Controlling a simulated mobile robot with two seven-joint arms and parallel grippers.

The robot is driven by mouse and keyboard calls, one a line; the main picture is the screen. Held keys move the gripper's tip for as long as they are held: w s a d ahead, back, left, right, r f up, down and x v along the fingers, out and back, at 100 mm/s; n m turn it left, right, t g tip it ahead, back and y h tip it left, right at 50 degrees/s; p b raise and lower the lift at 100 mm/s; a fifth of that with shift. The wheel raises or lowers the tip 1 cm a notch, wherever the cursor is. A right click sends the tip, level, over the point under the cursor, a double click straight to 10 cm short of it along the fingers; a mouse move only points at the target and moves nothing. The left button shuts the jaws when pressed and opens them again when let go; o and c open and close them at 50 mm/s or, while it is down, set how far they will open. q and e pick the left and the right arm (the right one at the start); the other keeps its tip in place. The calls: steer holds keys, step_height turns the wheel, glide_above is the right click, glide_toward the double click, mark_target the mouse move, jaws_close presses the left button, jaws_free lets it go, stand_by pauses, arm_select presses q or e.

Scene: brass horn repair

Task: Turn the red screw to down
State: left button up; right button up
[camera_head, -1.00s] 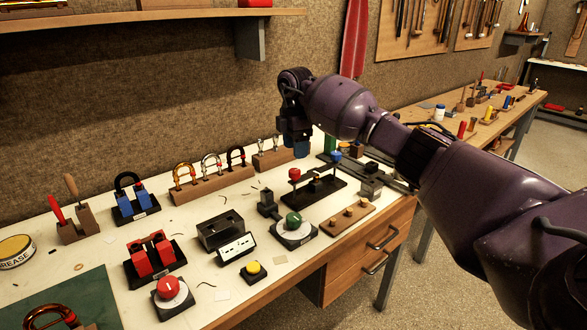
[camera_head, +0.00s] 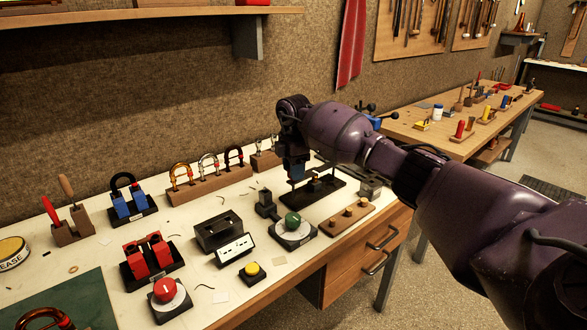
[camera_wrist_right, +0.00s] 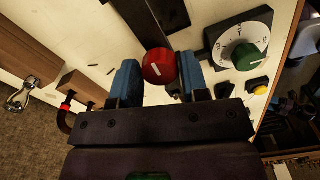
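The red screw (camera_wrist_right: 160,66) is a round red head with a white line, seen in the right wrist view near the black stand. My right gripper (camera_wrist_right: 160,80) is open, with one blue finger on each side of the screw head. The gaps look very small, and I cannot tell whether the fingers touch it. In the head view my right gripper (camera_head: 296,173) points down over the left end of the black stand (camera_head: 325,190) and hides the screw. My left gripper is out of view.
A green dial (camera_head: 292,221) sits in front of the stand, with a yellow button (camera_head: 252,269) nearer the bench edge. A wooden rack of horn loops (camera_head: 212,184) stands to the left. A wooden block with pegs (camera_head: 348,217) lies to the right.

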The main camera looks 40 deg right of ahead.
steer(key=c, duration=0.5)
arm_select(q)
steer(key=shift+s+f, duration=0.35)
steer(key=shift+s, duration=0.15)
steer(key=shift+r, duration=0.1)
arm_select(e)
steer(key=shift+n, duration=0.3)
